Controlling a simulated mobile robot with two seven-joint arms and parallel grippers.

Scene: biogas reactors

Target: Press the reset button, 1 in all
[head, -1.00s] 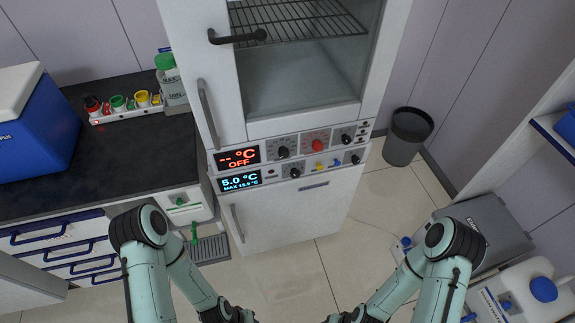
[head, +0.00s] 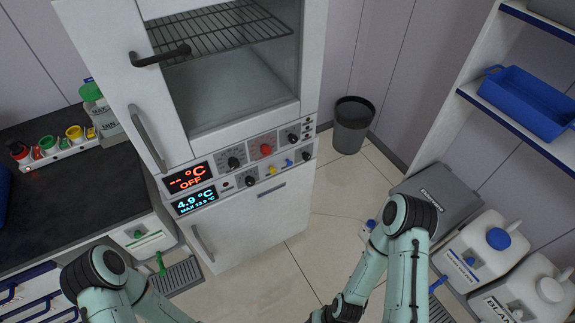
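A white cabinet has a control panel (head: 250,166) across its front below the glass door. The panel carries a red round button or knob (head: 266,149), black knobs, a small yellow control (head: 272,170), a small blue control (head: 289,162) and small dark buttons (head: 307,127) at its right end. Their labels are too small to read, so I cannot tell which is the reset button. The upper display (head: 188,177) reads "-- °C OFF" in red. The lower display (head: 194,200) reads 4.9 °C in blue. Both my arms reach in low, clear of the panel; their gripper fingers are outside the view.
A black bin (head: 352,124) stands behind to the right. A grey case (head: 436,195), white canisters (head: 480,250) and a shelf with a blue tray (head: 528,101) are at right. Floor before the cabinet is clear.

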